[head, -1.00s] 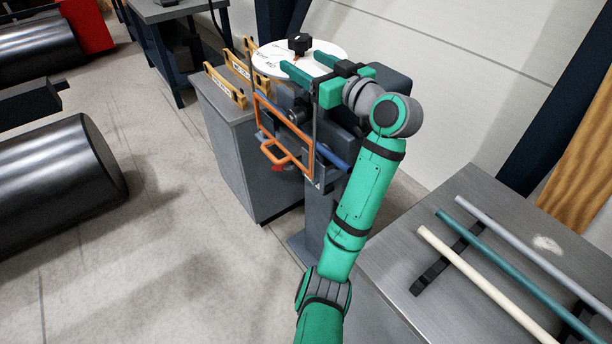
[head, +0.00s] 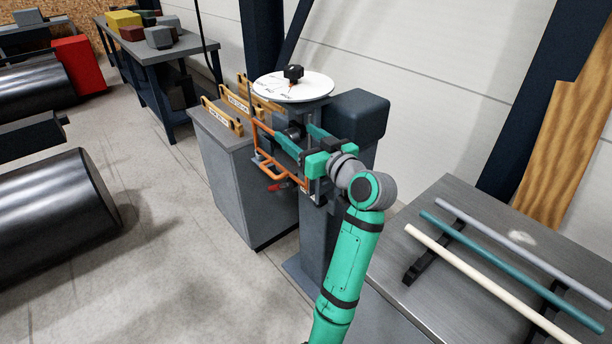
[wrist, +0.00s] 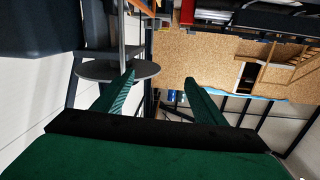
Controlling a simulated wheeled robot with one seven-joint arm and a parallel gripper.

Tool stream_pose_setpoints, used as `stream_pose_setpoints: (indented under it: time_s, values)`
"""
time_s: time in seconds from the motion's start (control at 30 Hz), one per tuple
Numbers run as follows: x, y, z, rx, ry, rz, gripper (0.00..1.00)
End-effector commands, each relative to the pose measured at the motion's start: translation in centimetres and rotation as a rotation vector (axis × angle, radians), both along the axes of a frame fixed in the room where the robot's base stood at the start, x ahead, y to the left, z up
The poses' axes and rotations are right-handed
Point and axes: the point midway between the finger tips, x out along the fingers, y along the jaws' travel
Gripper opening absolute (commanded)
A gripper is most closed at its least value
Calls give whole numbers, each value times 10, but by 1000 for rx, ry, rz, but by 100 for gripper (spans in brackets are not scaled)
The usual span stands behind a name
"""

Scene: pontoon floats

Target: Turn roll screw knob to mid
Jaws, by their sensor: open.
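A black knob (head: 293,73) stands on top of a round white dial plate (head: 310,90) with small dark markings, too small to read. The dial sits on top of the dark grey machine (head: 357,117). My gripper (head: 298,142) is open and empty, below the dial level and in front of the machine, near the orange frame. The knob is clear of it. In the wrist view my two green fingers (wrist: 160,82) are apart with nothing between them. A grey disc (wrist: 95,70), seen nearly edge-on, lies by the left finger; I cannot tell whether they touch.
An orange tubular frame (head: 275,170) projects from the machine, close to my gripper. A grey cabinet (head: 240,185) with yellow labelled bars (head: 220,115) stands left. A metal table (head: 455,270) with several rods is at the right. Open floor (head: 180,250) lies front left.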

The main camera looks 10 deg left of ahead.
Motion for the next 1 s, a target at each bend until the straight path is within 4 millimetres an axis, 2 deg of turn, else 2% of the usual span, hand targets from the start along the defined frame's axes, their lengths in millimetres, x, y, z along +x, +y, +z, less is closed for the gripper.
stream_pose_setpoints:
  time_s: [0.03,0.3,0.5,0.7,1.0]
  values:
    - [0,-2,-10,1,10,-12,65]
    - [-2,-14,-54,10,48,-78,65]
    - [-4,-20,-78,15,66,-115,65]
    - [-6,-24,-89,17,75,-135,65]
    - [-6,-25,-91,17,76,-138,65]
